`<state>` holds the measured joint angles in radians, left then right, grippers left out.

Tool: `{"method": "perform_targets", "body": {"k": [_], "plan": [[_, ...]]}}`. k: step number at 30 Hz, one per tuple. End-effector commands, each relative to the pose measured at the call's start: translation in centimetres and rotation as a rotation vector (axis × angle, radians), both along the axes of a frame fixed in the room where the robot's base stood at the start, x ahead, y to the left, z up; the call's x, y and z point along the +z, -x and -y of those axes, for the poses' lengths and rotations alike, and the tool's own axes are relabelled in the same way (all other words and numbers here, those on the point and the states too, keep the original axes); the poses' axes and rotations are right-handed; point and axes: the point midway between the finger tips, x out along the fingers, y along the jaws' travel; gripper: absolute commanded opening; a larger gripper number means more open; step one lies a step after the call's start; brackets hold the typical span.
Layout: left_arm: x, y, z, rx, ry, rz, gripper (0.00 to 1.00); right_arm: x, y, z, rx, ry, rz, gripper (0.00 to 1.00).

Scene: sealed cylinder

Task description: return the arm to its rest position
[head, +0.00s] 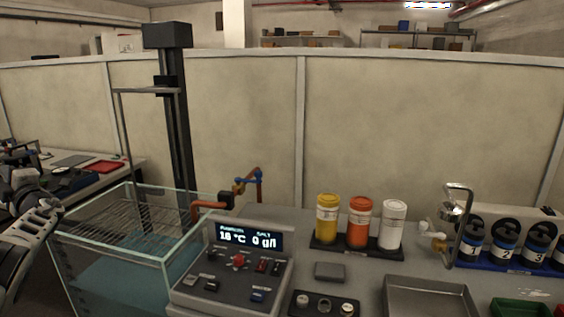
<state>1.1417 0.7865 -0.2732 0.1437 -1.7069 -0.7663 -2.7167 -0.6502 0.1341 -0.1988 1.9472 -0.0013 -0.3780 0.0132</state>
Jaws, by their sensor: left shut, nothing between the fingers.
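My left gripper (45,208) is at the left edge of the head view, next to the near left side of the glass tank (160,260). It is shut and empty, apart from the objects on the bench. Part of my left arm runs down out of the picture there. My right gripper is not in view.
The tank holds bluish liquid and a wire rack (125,207), with a dark column (175,140) behind. A control panel (235,265) reads 16 °C and 0 g/l.

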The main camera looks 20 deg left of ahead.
Motion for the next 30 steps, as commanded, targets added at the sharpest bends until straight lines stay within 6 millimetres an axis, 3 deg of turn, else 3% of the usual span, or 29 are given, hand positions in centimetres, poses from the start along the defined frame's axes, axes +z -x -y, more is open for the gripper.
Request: {"method": "perform_targets", "body": {"k": [3, 10, 17, 23, 26, 30], "plan": [[1.7, 3.7, -2.8, 0.061, -0.028, 0.000, 0.00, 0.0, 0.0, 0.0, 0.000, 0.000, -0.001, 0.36], [4.4, 9.7, -6.6, 0.157, -0.072, 0.000, 0.00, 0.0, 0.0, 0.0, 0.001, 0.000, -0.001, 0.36], [1.0, 6.1, -4.5, -0.092, 0.037, 0.325, 0.00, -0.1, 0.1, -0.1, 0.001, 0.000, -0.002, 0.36], [-4.0, 2.8, -1.1, -0.349, 0.257, 0.668, 0.00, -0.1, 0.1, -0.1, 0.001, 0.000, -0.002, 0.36], [-8.3, 0.9, 2.0, -0.491, 0.470, 0.891, 0.00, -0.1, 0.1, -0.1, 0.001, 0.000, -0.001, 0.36], [-16.3, -0.5, 8.8, -0.603, 0.913, 1.251, 0.00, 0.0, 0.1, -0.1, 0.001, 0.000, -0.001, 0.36]]}}
